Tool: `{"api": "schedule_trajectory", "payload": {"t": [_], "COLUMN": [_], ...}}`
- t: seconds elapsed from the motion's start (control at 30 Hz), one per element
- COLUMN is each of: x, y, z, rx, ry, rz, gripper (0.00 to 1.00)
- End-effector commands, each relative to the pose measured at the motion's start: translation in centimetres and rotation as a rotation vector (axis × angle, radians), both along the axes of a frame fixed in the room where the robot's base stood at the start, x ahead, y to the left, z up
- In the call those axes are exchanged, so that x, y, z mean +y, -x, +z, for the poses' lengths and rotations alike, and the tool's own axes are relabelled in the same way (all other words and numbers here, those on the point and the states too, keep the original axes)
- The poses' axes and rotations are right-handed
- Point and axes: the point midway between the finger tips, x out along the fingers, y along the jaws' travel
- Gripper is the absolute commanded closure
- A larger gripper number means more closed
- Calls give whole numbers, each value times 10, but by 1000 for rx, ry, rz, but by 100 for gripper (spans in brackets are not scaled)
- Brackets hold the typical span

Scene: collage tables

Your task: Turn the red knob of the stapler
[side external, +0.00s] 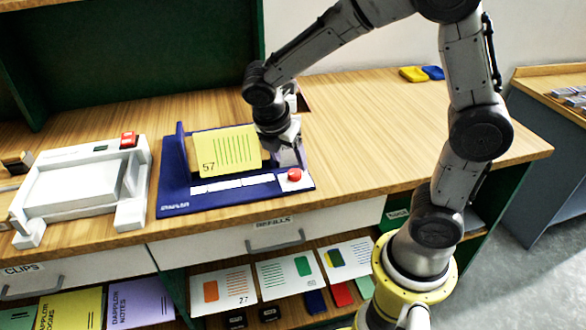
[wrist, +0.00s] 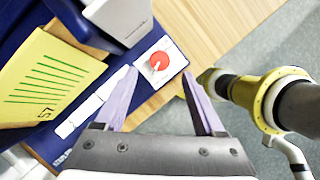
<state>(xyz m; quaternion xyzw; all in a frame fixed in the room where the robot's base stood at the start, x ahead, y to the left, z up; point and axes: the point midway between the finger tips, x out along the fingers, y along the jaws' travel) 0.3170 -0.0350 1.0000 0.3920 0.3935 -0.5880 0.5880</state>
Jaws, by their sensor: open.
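The stapler (side external: 200,207) is a dark blue unit on the wooden table, with a yellow card (side external: 226,150) marked 57 leaning in it. Its red knob (side external: 294,174) sits on a white square plate at the right end, beside a white strip. In the wrist view the red knob (wrist: 160,60) shows a small pale mark and is unobstructed. My gripper (side external: 290,150) is above the right end of the stapler. In the wrist view my gripper (wrist: 160,72) is open and empty, with the knob just beyond the gap between its fingertips; contact is not visible.
A white machine (side external: 80,185) with a red button (side external: 128,139) stands left of the stapler. Yellow (side external: 413,74) and blue (side external: 433,72) items lie at the back right. The table right of the stapler is clear. A drawer labelled REFILLS (side external: 225,243) is below.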

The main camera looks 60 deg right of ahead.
Motion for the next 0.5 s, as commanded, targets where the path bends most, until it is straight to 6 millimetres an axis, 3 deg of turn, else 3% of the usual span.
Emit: {"api": "schedule_trajectory", "payload": {"t": [0.2, 0.5], "x": [-14, -21], "y": [1, 0], "z": [-34, -51], "rx": [3, -2], "ry": [0, -1], "rz": [-2, -1], "gripper": [29, 29]}}
